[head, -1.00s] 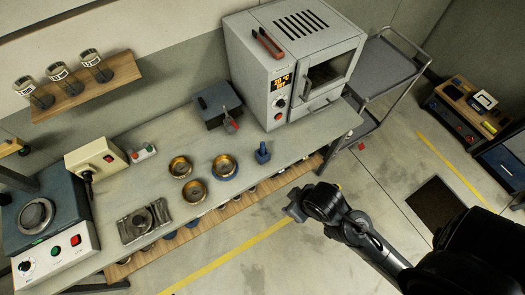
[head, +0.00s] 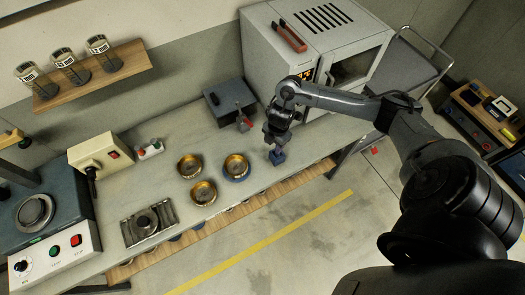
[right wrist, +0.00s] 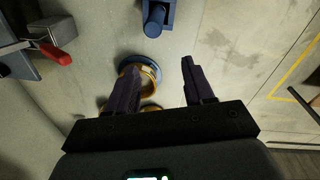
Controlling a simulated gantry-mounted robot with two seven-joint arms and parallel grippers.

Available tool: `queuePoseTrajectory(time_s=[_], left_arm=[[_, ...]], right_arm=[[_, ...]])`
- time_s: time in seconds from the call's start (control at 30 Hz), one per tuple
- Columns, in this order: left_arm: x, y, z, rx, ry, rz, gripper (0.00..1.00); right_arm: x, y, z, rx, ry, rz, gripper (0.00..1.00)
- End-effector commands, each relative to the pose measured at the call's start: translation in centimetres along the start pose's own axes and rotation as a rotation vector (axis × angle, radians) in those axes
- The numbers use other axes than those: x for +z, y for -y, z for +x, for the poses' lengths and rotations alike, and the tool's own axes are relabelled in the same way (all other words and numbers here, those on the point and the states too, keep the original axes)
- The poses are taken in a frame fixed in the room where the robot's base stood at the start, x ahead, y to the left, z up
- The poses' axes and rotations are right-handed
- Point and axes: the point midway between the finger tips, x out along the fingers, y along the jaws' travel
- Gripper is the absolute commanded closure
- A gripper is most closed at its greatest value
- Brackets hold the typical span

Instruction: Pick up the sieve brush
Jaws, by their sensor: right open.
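A small blue piece with a rounded upright handle (head: 277,157) stands near the bench's front edge; it is the likeliest sieve brush, though bristles cannot be made out. It also shows at the top of the right wrist view (right wrist: 156,17). My right gripper (head: 273,137) points down just above and beside it, partly covering it in the head view. In the right wrist view the two fingers (right wrist: 155,78) are spread with nothing between them, and the blue piece lies ahead of their tips. My left gripper is not in view.
Several brass sieves (head: 203,193) sit left of the blue piece, one on a blue ring (head: 236,173). A dark box (head: 226,100) with a red-handled lever (head: 245,121) and a grey oven (head: 314,50) stand behind. The bench's front edge is close.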

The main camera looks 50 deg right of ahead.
Motion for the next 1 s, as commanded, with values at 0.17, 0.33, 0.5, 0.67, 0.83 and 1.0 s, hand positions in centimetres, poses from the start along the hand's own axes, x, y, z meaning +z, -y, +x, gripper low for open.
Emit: queuePoseTrajectory(time_s=[0.17,0.33,0.5,0.67,0.83,1.0], left_arm=[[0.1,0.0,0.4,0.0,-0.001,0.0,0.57],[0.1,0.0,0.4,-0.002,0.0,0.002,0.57],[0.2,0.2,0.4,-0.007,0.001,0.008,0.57],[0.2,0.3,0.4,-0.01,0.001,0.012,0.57],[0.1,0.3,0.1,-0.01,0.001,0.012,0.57],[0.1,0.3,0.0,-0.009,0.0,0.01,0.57]], right_arm=[[3.8,0.5,-0.4,-0.074,0.031,0.03,0.48],[4.1,0.8,1.8,-0.082,0.033,0.032,0.48],[4.1,0.9,3.6,-0.08,0.032,0.031,0.48],[4.2,0.9,4.4,-0.079,0.033,0.03,0.48],[4.4,1.0,5.9,-0.081,0.033,0.031,0.48],[4.7,0.9,8.1,-0.079,0.032,0.031,0.48]])
